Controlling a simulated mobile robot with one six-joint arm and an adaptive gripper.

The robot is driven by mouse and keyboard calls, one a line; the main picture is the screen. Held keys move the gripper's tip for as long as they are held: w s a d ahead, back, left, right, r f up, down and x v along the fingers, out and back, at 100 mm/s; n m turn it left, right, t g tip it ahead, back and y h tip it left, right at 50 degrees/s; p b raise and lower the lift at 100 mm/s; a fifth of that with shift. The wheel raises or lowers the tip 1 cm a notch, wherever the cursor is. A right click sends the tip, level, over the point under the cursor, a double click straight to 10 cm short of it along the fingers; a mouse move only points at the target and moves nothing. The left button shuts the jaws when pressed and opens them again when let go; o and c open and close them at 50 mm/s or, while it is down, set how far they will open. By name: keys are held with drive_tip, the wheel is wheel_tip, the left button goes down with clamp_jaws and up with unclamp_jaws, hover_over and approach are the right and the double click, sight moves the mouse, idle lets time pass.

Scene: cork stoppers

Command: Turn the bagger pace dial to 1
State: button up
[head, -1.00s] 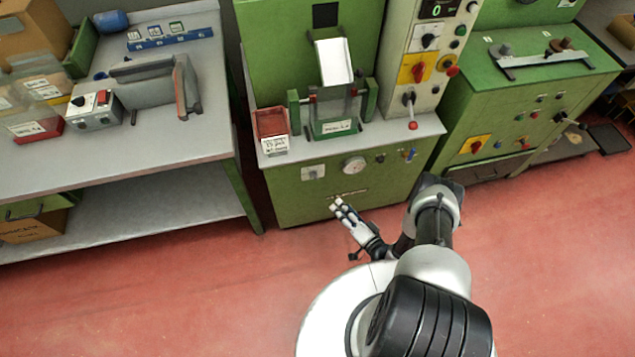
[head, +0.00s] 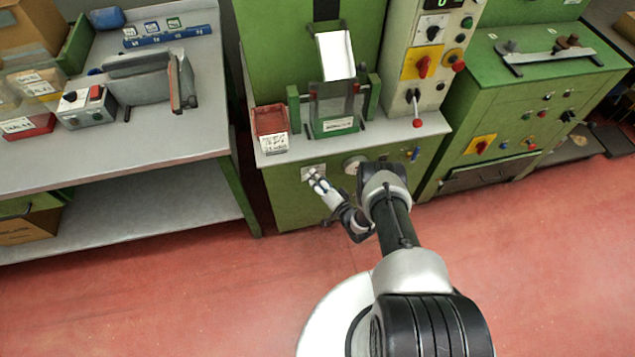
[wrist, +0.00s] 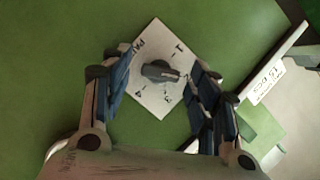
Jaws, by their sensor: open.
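The pace dial is a dark grey knob (wrist: 160,71) on a white plate (wrist: 151,107) marked 1 to 4, with a partly hidden word beginning "PA". The knob's long axis runs roughly left to right, one end towards the 2; I cannot clearly see a pointer mark. In the head view the plate (head: 305,174) is on the green machine's front, partly covered by my gripper (head: 316,179). My gripper (wrist: 158,62) is open in the wrist view, one finger on each side of the knob. I cannot see any contact with the knob.
A round gauge (head: 353,164) sits right of the dial, partly behind my arm. A red bin (head: 270,120) with a white label stands on the ledge above. A grey workbench (head: 180,133) stands to the left. The red floor in front is clear.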

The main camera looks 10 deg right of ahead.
drive_tip(key=shift+w+a, duration=0.1)
drive_tip(key=shift+w, duration=0.1)
drive_tip(key=c, duration=1.1)
